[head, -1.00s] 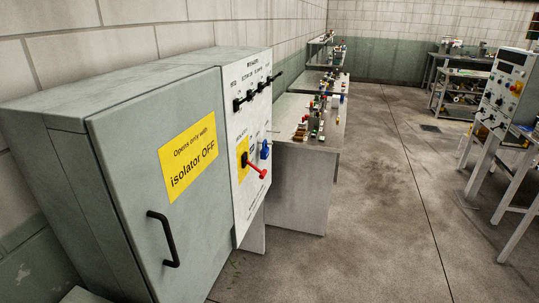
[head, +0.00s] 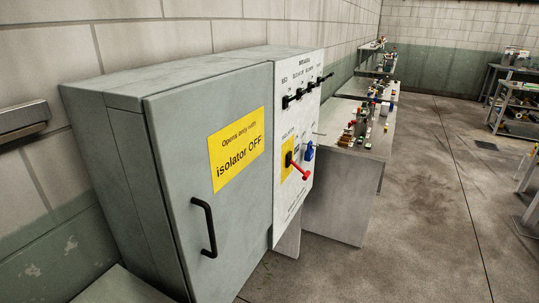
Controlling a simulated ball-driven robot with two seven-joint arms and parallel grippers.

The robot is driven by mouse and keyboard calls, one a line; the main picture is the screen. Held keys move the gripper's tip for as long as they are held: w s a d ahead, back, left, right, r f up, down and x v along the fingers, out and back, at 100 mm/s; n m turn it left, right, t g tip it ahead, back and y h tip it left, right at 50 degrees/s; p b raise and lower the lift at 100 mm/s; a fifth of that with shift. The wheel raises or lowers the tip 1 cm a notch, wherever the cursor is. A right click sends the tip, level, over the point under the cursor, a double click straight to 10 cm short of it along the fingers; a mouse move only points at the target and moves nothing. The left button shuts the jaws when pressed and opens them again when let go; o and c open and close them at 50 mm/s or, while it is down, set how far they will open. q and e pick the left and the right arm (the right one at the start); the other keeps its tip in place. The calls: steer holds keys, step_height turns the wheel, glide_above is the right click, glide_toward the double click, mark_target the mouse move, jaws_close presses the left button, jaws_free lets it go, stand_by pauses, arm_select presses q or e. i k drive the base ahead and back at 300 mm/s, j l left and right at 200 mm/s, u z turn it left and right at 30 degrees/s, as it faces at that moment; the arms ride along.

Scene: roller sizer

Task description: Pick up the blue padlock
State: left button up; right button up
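The blue padlock (head: 309,152) hangs on the white front panel (head: 291,205) of the grey cabinet, just right of the red isolator handle (head: 300,171). The handle slants down to the right across a yellow plate. The padlock looks small here, and how it is attached cannot be made out. Neither of my grippers is in view.
The grey cabinet door (head: 205,240) is shut and has a black handle (head: 206,228) and a yellow sign (head: 237,147). Benches with small parts (head: 340,205) run along the wall behind. The concrete floor (head: 425,210) to the right is clear.

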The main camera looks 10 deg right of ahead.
mark_target(309, 153)
steer(key=i+l+u, duration=0.1)
steer(key=l+u, duration=0.25)
steer(key=i+l+u, duration=0.1)
steer(key=u, duration=0.3)
steer(key=l+u, duration=0.35)
